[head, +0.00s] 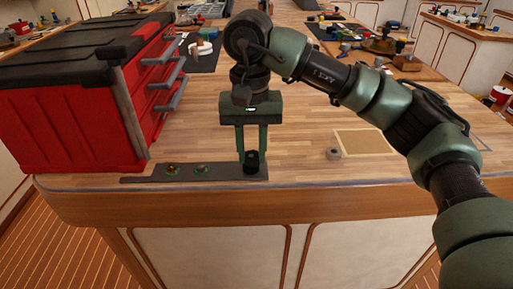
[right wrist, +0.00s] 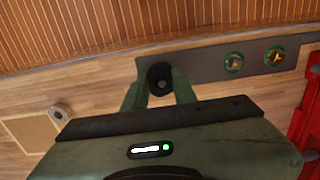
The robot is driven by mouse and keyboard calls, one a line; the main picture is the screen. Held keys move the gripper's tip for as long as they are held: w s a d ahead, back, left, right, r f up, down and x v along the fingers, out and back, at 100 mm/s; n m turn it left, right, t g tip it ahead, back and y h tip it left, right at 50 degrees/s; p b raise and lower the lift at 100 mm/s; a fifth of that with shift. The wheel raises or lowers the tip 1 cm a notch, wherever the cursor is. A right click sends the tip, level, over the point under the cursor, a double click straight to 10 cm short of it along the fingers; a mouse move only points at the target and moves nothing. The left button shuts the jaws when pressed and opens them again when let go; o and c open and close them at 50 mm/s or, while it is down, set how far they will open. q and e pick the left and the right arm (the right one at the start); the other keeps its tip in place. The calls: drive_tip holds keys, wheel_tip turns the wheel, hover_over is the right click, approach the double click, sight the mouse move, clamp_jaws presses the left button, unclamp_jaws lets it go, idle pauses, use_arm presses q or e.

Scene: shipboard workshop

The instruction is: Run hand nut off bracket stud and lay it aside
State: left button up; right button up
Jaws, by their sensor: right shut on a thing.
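The bracket (head: 222,172) is a flat dark strip lying along the front edge of the wooden bench. A black hand nut (head: 251,162) sits at its right end, and it also shows in the right wrist view (right wrist: 160,78). My right gripper (head: 251,155) points straight down over that end, its green fingers on either side of the nut and shut on it. In the right wrist view the fingertips (right wrist: 160,84) flank the nut. Any stud under the nut is hidden. My left gripper is in neither view.
A red tool chest (head: 70,100) with pulled-out drawer handles stands at the left. Two small green-ringed fittings (head: 172,169) sit on the bracket. A small grey ring-like part (head: 333,154) lies beside a tan outlined rectangle (head: 365,143). Bench between is clear.

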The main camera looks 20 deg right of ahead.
sight(246, 156)
drive_tip(key=shift+a+r+p, duration=0.1)
drive_tip(key=shift+r+p, duration=0.3)
drive_tip(key=shift+p, duration=0.05)
drive_tip(key=shift+w+a+r+p, duration=0.1)
drive_tip(key=shift+a+r+p, duration=0.15)
drive_tip(key=shift+r+p, duration=0.3)
drive_tip(key=shift+w+a+r+p, duration=0.1)
drive_tip(key=shift+a+r+p, duration=0.15)
drive_tip(key=shift+r, duration=0.35)
drive_tip(key=shift+d+r+p, duration=0.1)
drive_tip(key=shift+r+p, duration=0.45)
drive_tip(key=shift+r, duration=0.1)
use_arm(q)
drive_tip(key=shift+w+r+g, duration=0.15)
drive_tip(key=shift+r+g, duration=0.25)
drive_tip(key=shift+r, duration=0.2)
